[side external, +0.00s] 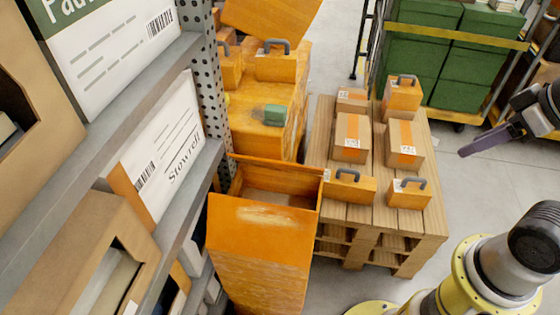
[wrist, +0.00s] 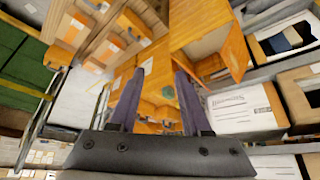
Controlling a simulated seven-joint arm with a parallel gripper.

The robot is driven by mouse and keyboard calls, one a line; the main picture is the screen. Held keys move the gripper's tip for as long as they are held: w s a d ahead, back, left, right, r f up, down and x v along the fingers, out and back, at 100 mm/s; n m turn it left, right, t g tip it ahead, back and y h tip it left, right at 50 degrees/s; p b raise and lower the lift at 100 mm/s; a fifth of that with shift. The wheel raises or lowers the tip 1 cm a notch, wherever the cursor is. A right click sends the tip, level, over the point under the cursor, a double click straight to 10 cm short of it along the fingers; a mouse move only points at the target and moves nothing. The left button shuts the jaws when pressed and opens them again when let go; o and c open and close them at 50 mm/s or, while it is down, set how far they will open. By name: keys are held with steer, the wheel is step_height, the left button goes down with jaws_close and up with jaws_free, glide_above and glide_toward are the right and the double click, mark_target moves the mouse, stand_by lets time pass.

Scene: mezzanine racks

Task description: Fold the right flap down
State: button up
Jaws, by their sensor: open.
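A tall orange box (side external: 258,270) stands open at the top, left of the pallet in the side view. A broad worn orange panel slopes at its near side, and a thin panel (side external: 317,205) stands up at the right of the opening, seen nearly edge-on. I cannot tell for sure which is the right flap. An open orange box (wrist: 235,55) also shows at the upper right of the wrist view. My gripper (side external: 488,141) is at the right of the side view, well apart from the box. In the wrist view its purple fingers (wrist: 156,75) are spread with nothing held between them.
A wooden pallet (side external: 435,215) carries several brown cartons and orange handled cases right of the box. Grey shelving (side external: 130,130) with white labelled boxes runs close along the left. Green crates (side external: 415,60) stand on a cart behind. Grey floor is open between pallet and arm.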

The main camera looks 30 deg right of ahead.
steer(key=shift+c, duration=1.2)
steer(key=shift+s+f+m, duration=0.1)
steer(key=shift+s+m, duration=0.05)
steer(key=shift+m, duration=0.25)
steer(key=shift+c, duration=1.1)
steer(key=r+m, duration=0.1)
steer(key=r, duration=0.1)
steer(key=w+r+m, duration=0.1)
steer(key=r, duration=0.1)
steer(key=shift+w+a, duration=0.1)
steer(key=shift+a, duration=0.1)
jaws_close()
steer(key=w+a+r+m, duration=0.1)
steer(key=w+r+m, duration=0.2)
steer(key=w+r, duration=0.3)
steer(key=m+g+y, duration=0.1)
steer(key=m+g, duration=0.2)
steer(key=g, duration=0.4)
glide_above(278, 165)
steer(key=d, duration=0.1)
step_height(278, 165, down, 29)
steer(key=shift+d+f, duration=0.1)
steer(key=shift+s+a+f, duration=0.3)
steer(key=shift+a+f, duration=0.05)
